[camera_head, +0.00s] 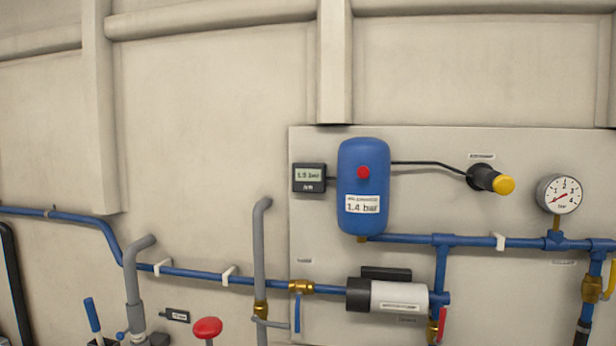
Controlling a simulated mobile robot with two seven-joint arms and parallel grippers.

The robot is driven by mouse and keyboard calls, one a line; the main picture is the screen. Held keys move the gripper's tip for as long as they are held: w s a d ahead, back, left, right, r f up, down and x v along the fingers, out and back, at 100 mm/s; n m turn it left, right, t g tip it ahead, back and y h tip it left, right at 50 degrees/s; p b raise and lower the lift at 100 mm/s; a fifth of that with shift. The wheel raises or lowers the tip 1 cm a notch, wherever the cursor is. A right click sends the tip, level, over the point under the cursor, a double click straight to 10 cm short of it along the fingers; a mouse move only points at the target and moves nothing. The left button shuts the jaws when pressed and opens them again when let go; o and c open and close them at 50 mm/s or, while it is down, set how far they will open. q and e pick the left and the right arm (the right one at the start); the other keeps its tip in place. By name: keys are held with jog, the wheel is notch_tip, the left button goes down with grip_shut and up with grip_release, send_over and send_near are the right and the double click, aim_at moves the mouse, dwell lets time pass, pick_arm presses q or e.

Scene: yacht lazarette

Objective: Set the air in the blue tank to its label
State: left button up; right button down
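The blue tank (362,155) is mounted upright on a pale panel, right of centre. Its white label (362,204) reads 1.4 bar. A red knob or button (364,172) sits on its front. A small black display (309,177) left of the tank reads 1-point-something bar; its last digit is too small to read surely. A thin black hose (430,164) runs from the tank to a black cylinder (483,177) with a yellow end (504,185). Neither of my grippers is in view.
A round gauge (559,194) stands on the blue pipe at right, its red needle pointing lower left. A pump (400,297) is below the tank. Blue-handled valve (297,313), red-handled valve (441,324), yellow-handled valve (609,279) and a red knob (207,327) are low down. The space before the tank looks clear.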

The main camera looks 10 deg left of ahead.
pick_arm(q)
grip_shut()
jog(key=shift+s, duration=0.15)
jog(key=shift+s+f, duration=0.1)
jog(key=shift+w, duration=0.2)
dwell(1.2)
